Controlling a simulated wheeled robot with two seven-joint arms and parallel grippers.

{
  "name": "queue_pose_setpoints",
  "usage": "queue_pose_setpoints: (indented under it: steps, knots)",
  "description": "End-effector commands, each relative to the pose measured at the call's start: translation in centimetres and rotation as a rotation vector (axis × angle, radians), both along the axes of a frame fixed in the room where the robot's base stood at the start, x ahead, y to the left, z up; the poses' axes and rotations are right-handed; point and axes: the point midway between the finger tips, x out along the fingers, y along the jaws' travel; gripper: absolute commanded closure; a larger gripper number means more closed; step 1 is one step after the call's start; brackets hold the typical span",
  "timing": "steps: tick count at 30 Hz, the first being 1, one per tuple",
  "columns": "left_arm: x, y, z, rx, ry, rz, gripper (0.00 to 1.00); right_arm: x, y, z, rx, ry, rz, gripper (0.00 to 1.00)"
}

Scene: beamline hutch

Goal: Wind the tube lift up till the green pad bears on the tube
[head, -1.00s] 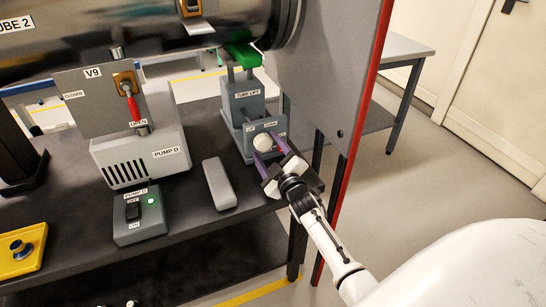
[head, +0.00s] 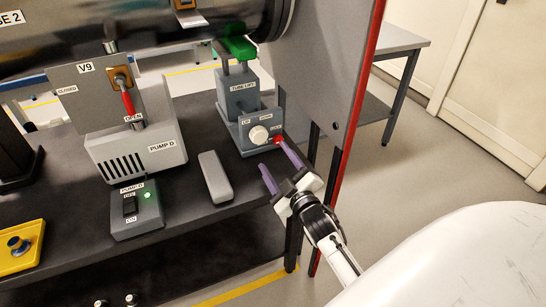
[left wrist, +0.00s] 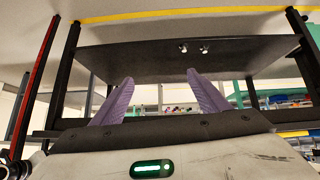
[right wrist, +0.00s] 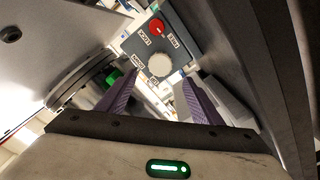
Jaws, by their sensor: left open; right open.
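The grey tube lift (head: 232,103) stands on the dark bench, its green pad (head: 238,48) raised on posts under the big dark tube (head: 130,32). The pad overlaps the tube's lower edge in the head view; I cannot tell whether they touch. The lift's front has a round white knob (head: 259,135) and a red part (head: 278,140). My right gripper (head: 274,157) is open and empty, in front of the knob and apart from it. In the right wrist view the knob (right wrist: 160,66) shows beyond the fingertips. My left gripper (left wrist: 159,77) is open and empty, outside the head view.
A grey panel with a red edge (head: 364,75) stands right of the lift. A loose grey block (head: 216,178) lies left of the lift. Pump D (head: 135,150), its switch box (head: 137,212) and valve V9's red handle (head: 128,103) are further left.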

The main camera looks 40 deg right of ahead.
Motion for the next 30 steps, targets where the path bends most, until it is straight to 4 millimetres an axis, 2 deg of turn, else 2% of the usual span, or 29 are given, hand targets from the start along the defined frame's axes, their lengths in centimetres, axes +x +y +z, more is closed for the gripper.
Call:
queue_pose_setpoints:
  steps: [3, 6, 9, 12, 17, 24, 30]
  knots:
    - [-0.1, -0.1, -1.9, 0.003, 0.004, -0.004, 0.31, -0.1, -0.1, -0.7, 0.203, -0.053, -0.001, 0.4]
    - [0.0, -0.3, -2.8, 0.004, 0.002, -0.011, 0.31, -0.1, -0.1, -0.7, 0.417, -0.106, -0.001, 0.4]
    - [0.3, -0.8, -3.0, 0.0, -0.002, -0.018, 0.31, -0.2, 0.0, -0.7, 0.587, -0.144, 0.001, 0.4]
    - [0.5, -1.3, -2.7, -0.005, -0.009, -0.023, 0.31, -0.2, 0.1, -0.4, 0.685, -0.167, 0.003, 0.4]
    - [0.6, -1.4, -2.4, -0.009, -0.012, -0.024, 0.31, 1.2, -0.2, -0.2, 0.714, -0.174, 0.004, 0.4]
    - [0.6, -1.4, -2.7, -0.007, -0.015, -0.024, 0.31, 5.5, -1.3, -0.2, 0.711, -0.174, 0.003, 0.4]
    - [0.7, -1.3, -2.9, -0.005, -0.014, -0.024, 0.31, 8.5, -2.0, -0.2, 0.71, -0.173, 0.002, 0.4]
